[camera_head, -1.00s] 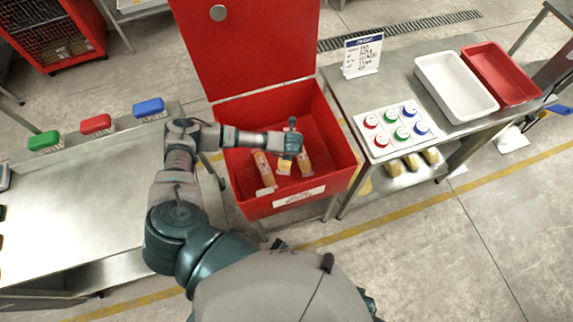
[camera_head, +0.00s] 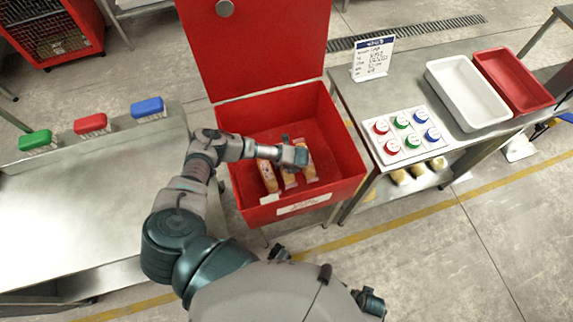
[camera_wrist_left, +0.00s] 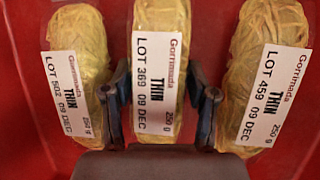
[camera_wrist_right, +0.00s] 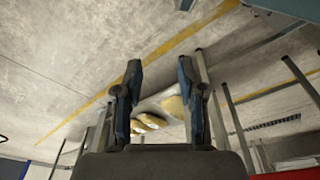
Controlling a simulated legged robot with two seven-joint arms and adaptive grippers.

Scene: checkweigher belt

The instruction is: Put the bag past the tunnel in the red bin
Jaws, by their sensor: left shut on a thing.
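The red bin (camera_head: 355,180) stands open with its lid up. My left gripper (camera_head: 293,158) reaches into it from the left, shut on a yellow bag (camera_head: 289,180) labelled THIN, LOT 369. The left wrist view shows that held bag (camera_wrist_left: 158,70) between the two fingers. Two similar bags lie in the bin, one on each side: LOT 502 (camera_wrist_left: 72,85) on the left and LOT 459 (camera_wrist_left: 268,75) on the right. Whether the held bag touches the bin floor is unclear. My right gripper (camera_wrist_right: 157,100) is open and empty, away from the bin.
A steel table (camera_head: 345,95) right of the bin carries a sign (camera_head: 372,58), a card with coloured round buttons, a white tray (camera_head: 432,72) and a red tray (camera_head: 545,100). Several bags lie on its lower shelf. At left is a steel bench (camera_head: 80,215) with green, red and blue blocks.

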